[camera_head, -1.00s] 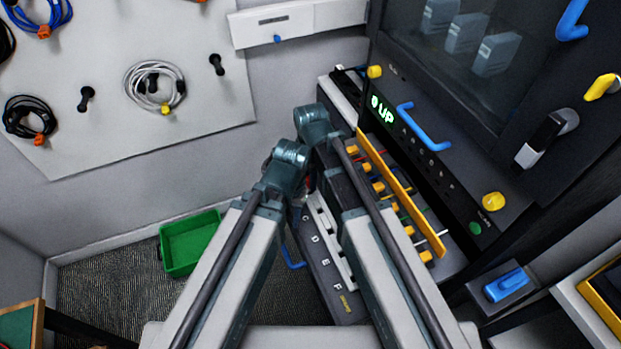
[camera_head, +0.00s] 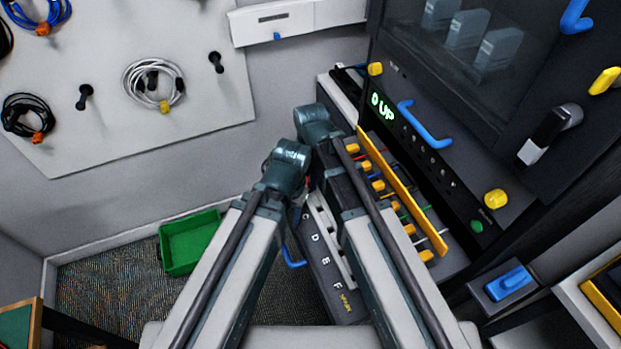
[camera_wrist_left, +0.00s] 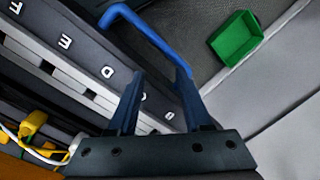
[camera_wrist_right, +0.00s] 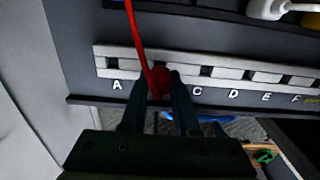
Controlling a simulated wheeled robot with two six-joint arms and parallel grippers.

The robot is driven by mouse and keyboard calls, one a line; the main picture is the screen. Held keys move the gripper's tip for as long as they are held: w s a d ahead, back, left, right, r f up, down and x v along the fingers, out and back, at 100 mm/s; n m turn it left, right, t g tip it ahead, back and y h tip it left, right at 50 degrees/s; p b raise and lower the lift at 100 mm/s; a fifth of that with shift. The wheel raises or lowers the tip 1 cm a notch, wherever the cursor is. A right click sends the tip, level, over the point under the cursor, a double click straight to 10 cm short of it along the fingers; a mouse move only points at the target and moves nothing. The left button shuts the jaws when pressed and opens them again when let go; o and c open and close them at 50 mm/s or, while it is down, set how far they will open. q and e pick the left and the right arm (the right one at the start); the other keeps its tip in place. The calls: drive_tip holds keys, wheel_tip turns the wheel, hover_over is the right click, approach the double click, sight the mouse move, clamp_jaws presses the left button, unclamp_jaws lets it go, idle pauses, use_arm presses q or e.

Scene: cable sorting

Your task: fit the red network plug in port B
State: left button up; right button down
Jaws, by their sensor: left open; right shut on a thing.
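The red plug (camera_wrist_right: 158,82) is between the fingers of my right gripper (camera_wrist_right: 157,80), which is shut on it. Its red cable (camera_wrist_right: 137,40) runs up from it in the right wrist view. The plug is at the pale port strip (camera_wrist_right: 228,74), between letters A and C, where B is hidden. I cannot tell how deep it sits in the port. My left gripper (camera_wrist_left: 158,88) is open and empty, beside the panel's lettered edge, with a blue handle (camera_wrist_left: 140,28) close to its fingers. In the head view my wrists hide both gripper tips.
A yellow bar (camera_head: 402,190) and several yellow plugs with coloured cables lie right of the strip. A dark cabinet with a blue handle (camera_head: 424,126) stands behind. A green bin (camera_head: 190,243) is on the floor at left. Coiled cables hang on the wall board (camera_head: 200,120).

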drive_tip(key=shift+f+b, duration=0.9)
idle(0.7)
idle(0.3)
drive_tip(key=c, duration=0.6)
unclamp_jaws()
drive_tip(key=shift+o, duration=0.3)
drive_tip(key=o, duration=0.4)
drive_tip(key=shift+o, duration=0.2)
drive_tip(key=shift+r, duration=0.1)
drive_tip(key=shift+r+p, duration=3.5)
drive_tip(key=shift+p, duration=0.1)
